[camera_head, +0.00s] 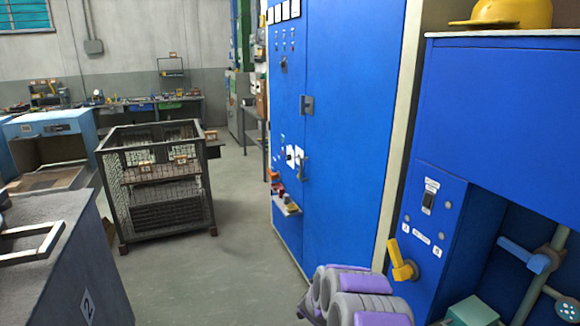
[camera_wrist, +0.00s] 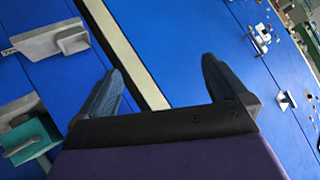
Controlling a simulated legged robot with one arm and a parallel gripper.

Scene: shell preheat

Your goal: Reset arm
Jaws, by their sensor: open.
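My gripper (camera_wrist: 162,78) shows in the wrist view with its two dark fingers spread apart and nothing between them. Beyond the fingers are the blue cabinet's face and a pale vertical strip. In the head view, part of my grey and purple arm shows at the bottom centre, in front of the blue machine (camera_head: 490,100) on the right. My gripper's fingers cannot be made out in the head view.
A blue cabinet (camera_head: 345,120) with a door handle stands ahead. The right-hand machine has a yellow lever (camera_head: 402,262), a switch (camera_head: 428,202) and a yellow helmet (camera_head: 505,13) on top. A wire mesh cage (camera_head: 160,205) stands left of centre. Grey floor (camera_head: 235,250) is clear between.

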